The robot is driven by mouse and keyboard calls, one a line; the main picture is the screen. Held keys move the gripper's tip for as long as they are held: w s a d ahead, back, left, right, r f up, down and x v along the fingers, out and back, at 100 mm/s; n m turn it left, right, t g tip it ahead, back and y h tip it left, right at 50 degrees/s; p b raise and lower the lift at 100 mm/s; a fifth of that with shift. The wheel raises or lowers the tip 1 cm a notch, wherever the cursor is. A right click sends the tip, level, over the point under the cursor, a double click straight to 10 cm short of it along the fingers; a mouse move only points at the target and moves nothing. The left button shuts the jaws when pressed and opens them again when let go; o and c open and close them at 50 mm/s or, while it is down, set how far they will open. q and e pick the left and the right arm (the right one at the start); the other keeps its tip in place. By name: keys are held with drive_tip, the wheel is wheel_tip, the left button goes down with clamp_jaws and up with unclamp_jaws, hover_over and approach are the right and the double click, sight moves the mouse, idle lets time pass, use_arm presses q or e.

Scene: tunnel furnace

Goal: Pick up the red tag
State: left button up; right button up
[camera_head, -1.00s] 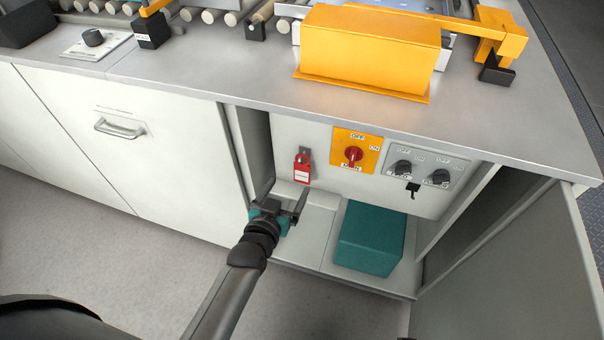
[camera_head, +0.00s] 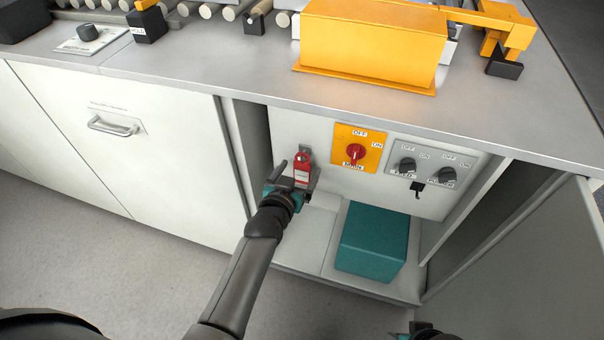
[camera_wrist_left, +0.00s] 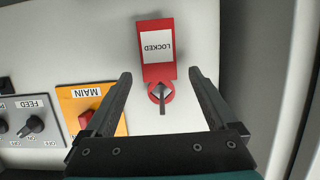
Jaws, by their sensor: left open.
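The red tag (camera_head: 302,173) with a white label hangs on the white panel inside the open cabinet, left of the main switch. In the left wrist view the tag (camera_wrist_left: 156,72) reads LOCKED upside down, with a small dark hook (camera_wrist_left: 161,95) at its narrow end. My left gripper (camera_head: 297,176) is open in front of the tag. In the left wrist view its fingers (camera_wrist_left: 160,74) stand on either side of the tag's hook end, with gaps on both sides. My right gripper (camera_head: 425,331) shows only partly at the bottom edge; its jaws are hidden.
The orange main switch plate (camera_head: 371,140) and the grey plate with two black knobs (camera_head: 425,179) are right of the tag. A teal box (camera_head: 373,241) stands on the cabinet floor. The open door (camera_head: 530,270) is at the right. The counter edge (camera_head: 250,101) overhangs the panel.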

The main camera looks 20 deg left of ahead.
use_arm(q)
drive_tip(key=shift+w+f, duration=0.1)
drive_tip(key=shift+w, duration=0.15)
drive_tip(key=shift+c, duration=0.3)
drive_tip(key=c, duration=1.4)
